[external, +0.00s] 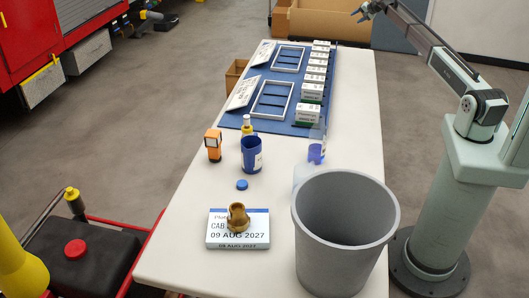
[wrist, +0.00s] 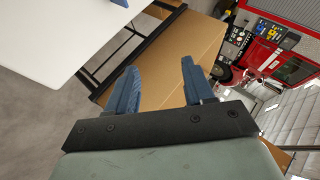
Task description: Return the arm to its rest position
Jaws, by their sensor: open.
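My arm rises from its base at the right of the external view and reaches toward the top. My gripper (external: 363,12) is at the top edge there, past the far right corner of the table, in the air. In the wrist view my gripper (wrist: 160,92) shows two blue fingers spread apart with nothing between them. It is open and empty, and touches nothing that I can see. Below it in the wrist view is a brown cardboard box (wrist: 200,38).
The white table (external: 190,190) holds a grey bin (external: 345,240), a brass part (external: 238,216) on a labelled box (external: 240,240), a blue cup (external: 251,153), an orange item (external: 213,144) and a blue mat (external: 232,120) with frames and several white boxes (external: 312,92). A red cart stands left.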

